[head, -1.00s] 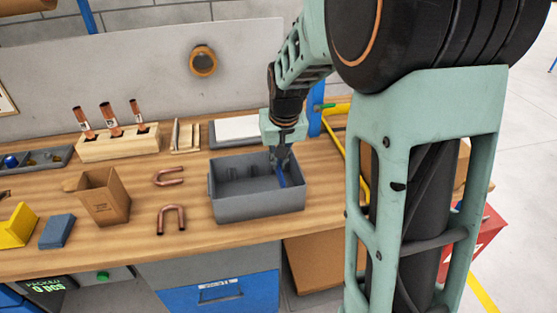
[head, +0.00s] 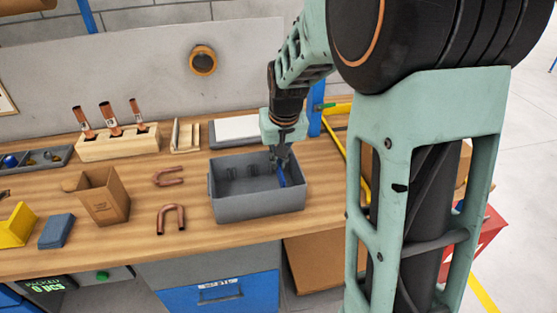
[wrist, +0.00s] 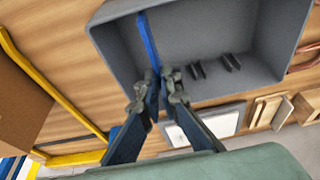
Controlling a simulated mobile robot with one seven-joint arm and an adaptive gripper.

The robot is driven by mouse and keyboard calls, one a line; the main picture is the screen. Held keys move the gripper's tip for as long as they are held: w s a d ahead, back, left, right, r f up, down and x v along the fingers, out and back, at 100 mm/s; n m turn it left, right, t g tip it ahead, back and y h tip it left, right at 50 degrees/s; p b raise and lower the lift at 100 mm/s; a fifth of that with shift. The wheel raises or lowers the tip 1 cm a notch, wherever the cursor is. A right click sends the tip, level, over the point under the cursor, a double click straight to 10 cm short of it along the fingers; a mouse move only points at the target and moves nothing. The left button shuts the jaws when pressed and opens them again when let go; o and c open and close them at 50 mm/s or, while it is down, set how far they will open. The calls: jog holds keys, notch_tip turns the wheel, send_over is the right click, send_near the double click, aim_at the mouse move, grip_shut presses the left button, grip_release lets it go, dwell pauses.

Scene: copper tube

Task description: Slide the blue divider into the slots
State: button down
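The blue divider (head: 282,177) is a thin upright plate inside the grey bin (head: 258,205), towards its right end. In the wrist view the divider (wrist: 148,38) runs across the bin, and its near end lies between my fingertips. My gripper (head: 279,156) points down into the bin; in the wrist view my gripper (wrist: 160,78) is closed around the divider's end. Dark slot ribs (wrist: 197,70) stand on the bin's back wall beside my fingers, with another pair (wrist: 232,62) further along. Whether the divider sits between ribs is hidden by my fingers.
A white-topped tray (head: 237,129) and a wooden rack (head: 186,135) stand behind the bin. Bent copper tubes (head: 171,219) and a cardboard box (head: 105,197) lie to its left. A yellow frame (head: 358,160) is to the right.

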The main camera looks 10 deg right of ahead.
aim_at(279, 177)
jog(key=shift+f+b, duration=2.45)
jog(key=shift+f, duration=0.6)
jog(key=c, duration=2.1)
grip_release()
jog(key=v, duration=1.2)
